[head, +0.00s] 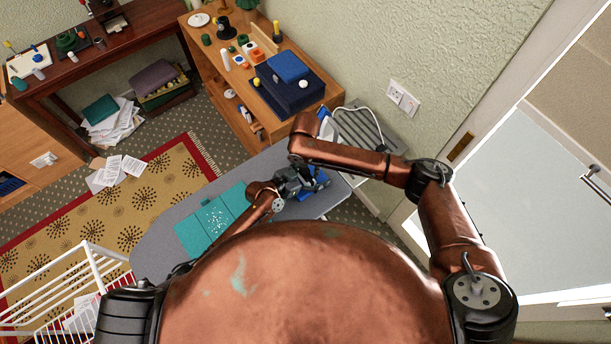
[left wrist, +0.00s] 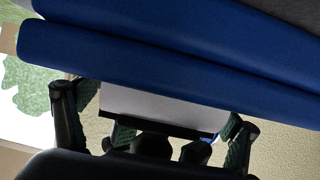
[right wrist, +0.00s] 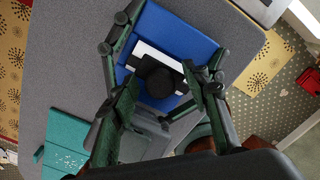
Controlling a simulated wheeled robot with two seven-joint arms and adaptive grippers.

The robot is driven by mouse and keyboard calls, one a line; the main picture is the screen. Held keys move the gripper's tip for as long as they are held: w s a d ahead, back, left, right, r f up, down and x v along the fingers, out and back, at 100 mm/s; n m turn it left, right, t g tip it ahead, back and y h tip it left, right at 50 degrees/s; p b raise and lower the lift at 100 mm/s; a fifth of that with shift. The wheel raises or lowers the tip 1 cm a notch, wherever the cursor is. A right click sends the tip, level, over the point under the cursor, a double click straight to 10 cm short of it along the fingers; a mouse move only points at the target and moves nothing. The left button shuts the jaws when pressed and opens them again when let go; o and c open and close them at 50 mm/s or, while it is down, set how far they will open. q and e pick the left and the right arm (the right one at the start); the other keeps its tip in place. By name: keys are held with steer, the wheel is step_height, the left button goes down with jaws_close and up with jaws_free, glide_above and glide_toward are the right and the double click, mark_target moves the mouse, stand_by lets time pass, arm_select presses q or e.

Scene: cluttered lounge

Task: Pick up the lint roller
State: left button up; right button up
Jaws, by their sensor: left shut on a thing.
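The lint roller (right wrist: 148,52) shows in the right wrist view as a white part with a black round end, over a blue folded cloth (right wrist: 182,30) on the grey ironing board. In the left wrist view its white part (left wrist: 150,105) lies between the fingers of my left gripper (left wrist: 155,118), which is shut on it, close under the blue cloth (left wrist: 180,62). My right gripper (right wrist: 162,85) is open, its fingers spread on both sides of the black end without visibly closing on it. In the head view both grippers crowd together, the right one (head: 298,180) hiding most of the roller.
The grey ironing board (head: 155,262) carries a teal folded cloth (head: 215,218) to the left. An iron (head: 325,115) with a white cord stands beyond my arms. A white drying rack (head: 70,270) stands lower left. A wooden desk (head: 210,70) with several items stands behind.

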mark_target(305, 170)
jaws_close()
stand_by(0.3)
step_height(305, 170, up, 10)
steer(key=shift+r, duration=0.1)
stand_by(0.5)
